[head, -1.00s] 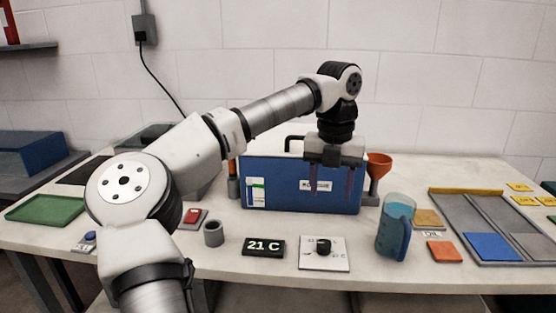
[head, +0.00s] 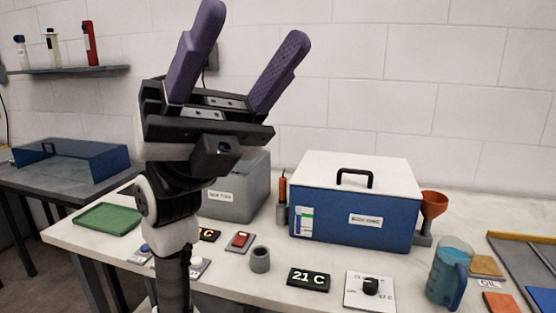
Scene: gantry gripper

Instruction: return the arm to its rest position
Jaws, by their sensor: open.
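My gripper (head: 238,62) is raised high in the left half of the head view, well above the table (head: 235,286). Its two purple fingers point up and stand wide apart with nothing between them. My wrist and forearm show below it, bent close to the camera. The arm is clear of the blue box (head: 352,225) and of everything else on the table, as far as this view shows. The arm hides part of the table's left side and part of a grey box (head: 249,185).
A green tray (head: 107,219) lies at the table's left. A grey cup (head: 260,260), a 21 C display (head: 308,280), a knob plate (head: 371,290), a blue jug (head: 449,272) and an orange funnel (head: 433,204) stand to the right. A shelf (head: 70,70) with bottles hangs at upper left.

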